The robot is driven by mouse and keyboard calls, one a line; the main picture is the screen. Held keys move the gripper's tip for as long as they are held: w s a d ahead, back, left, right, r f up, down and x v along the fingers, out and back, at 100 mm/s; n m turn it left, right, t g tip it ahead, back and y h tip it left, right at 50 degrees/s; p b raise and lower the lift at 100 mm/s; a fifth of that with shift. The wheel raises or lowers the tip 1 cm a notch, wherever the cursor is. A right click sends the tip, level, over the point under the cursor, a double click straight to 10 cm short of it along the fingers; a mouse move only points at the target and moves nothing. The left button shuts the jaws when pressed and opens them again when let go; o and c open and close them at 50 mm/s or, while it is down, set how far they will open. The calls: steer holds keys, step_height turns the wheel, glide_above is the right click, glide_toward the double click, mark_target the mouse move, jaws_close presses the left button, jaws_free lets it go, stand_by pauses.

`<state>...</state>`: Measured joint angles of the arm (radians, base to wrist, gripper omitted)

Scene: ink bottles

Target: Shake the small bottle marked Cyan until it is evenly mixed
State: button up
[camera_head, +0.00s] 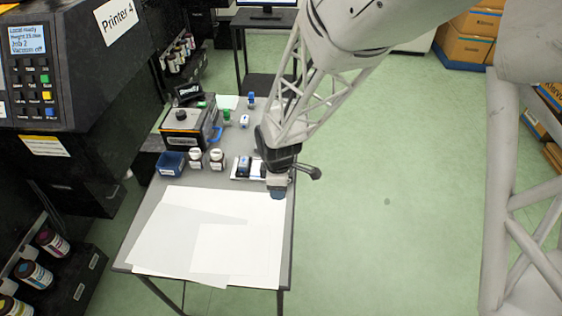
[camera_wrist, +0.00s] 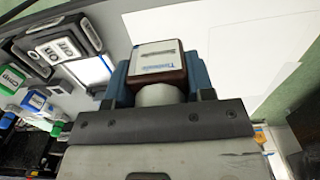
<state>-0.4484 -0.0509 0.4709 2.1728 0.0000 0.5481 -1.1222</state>
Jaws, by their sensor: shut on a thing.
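My gripper (camera_head: 278,193) is over the right edge of the table, by the white sheets. In the wrist view my gripper (camera_wrist: 157,80) has its blue fingers shut on a small bottle (camera_wrist: 157,60). The bottle shows a dark brown edge, a white label with blue print, and a white round part toward the palm. I cannot read the word Cyan on it. In the head view the held bottle is hidden or too small to make out.
White sheets (camera_head: 235,250) cover the front of the table. A grey machine (camera_head: 187,128) is further back. Open floor lies right.

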step_height(320, 180, up, 6)
steer(key=shift+f, duration=3)
steer(key=shift+f, duration=0.1)
